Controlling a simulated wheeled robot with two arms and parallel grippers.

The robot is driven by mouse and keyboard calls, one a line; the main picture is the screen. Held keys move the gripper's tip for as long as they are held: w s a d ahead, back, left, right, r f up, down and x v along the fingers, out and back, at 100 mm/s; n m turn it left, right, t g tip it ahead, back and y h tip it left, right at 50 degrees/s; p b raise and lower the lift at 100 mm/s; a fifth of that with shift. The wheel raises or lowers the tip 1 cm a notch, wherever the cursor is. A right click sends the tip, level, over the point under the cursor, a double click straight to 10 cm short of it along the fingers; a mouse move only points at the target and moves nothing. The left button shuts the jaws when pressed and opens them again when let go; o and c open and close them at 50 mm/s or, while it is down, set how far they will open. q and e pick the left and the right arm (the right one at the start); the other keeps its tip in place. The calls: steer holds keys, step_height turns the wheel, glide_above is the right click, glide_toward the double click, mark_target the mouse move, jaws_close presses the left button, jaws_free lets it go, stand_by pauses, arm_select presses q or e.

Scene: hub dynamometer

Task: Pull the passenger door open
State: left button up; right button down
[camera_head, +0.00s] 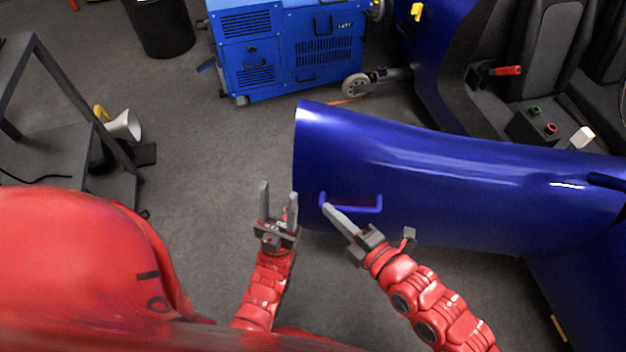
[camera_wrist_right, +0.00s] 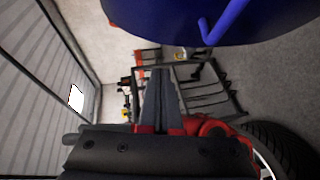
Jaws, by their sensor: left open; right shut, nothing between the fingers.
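The passenger door (camera_head: 440,170) is a glossy blue curved panel that stands swung out from the car body, with the seats showing behind it. Its blue bar handle (camera_head: 352,209) is on the outer face near the left end. My right gripper (camera_head: 326,206) is shut and empty, with its tips at the left end of the handle; I cannot tell if they touch. In the right wrist view the shut fingers (camera_wrist_right: 160,75) point forward, and the handle (camera_wrist_right: 222,22) shows above right of them. My left gripper (camera_head: 278,190) is open and empty, left of the door's free edge.
A blue machine (camera_head: 290,50) on the floor stands beyond the door, with a wheeled arm (camera_head: 370,80) beside it. A dark bin (camera_head: 160,25) and a grey metal frame (camera_head: 60,140) are at the left.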

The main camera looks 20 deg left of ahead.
mark_target(312, 180)
steer(key=x, duration=0.3)
steer(key=w+d+b+x, duration=0.1)
steer(key=x, duration=0.3)
steer(key=w+x, duration=0.1)
steer(key=x, duration=0.2)
steer(key=shift+w+f+b, duration=0.1)
steer(key=shift+w+b, duration=0.1)
steer(key=shift+b, duration=0.1)
steer(key=shift+w+a+f, duration=0.15)
steer(key=shift+w, duration=0.3)
steer(key=shift+m+t+h, duration=0.7)
steer(key=shift+m+t, duration=0.1)
steer(key=shift+t, duration=0.1)
steer(key=w+b, duration=0.1)
steer(key=w, duration=0.2)
steer(key=w+b, duration=0.1)
steer(key=w, duration=0.2)
steer(key=w+a+b, duration=0.1)
steer(key=w, duration=0.3)
